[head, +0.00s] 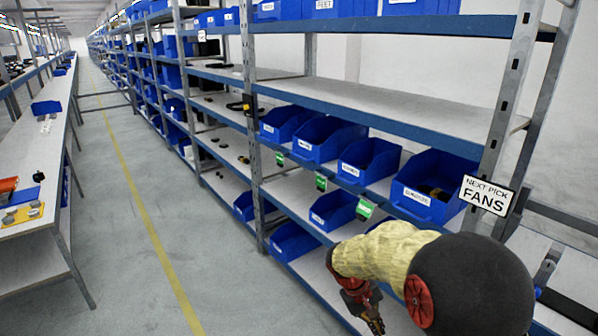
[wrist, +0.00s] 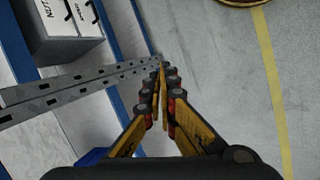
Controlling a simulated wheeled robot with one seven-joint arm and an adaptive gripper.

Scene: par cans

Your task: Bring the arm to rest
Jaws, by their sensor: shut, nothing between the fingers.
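My arm comes in at the lower right of the head view, with a yellowish sleeve and a dark round joint. My gripper (head: 372,318) hangs at its end in front of the lower shelves, near the bottom edge. In the wrist view my gripper (wrist: 162,70) shows its two yellow fingers meeting at the tips. It is shut and empty. Grey floor and a shelf upright lie beyond the fingertips.
A long shelf rack (head: 385,112) with several blue bins (head: 435,187) stands close by on the right. A sign reading "NEXT PICK FANS" (head: 487,196) hangs on its upright. A workbench (head: 62,150) runs along the left. The aisle floor (head: 130,215) between them is clear, with a yellow line (wrist: 272,80).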

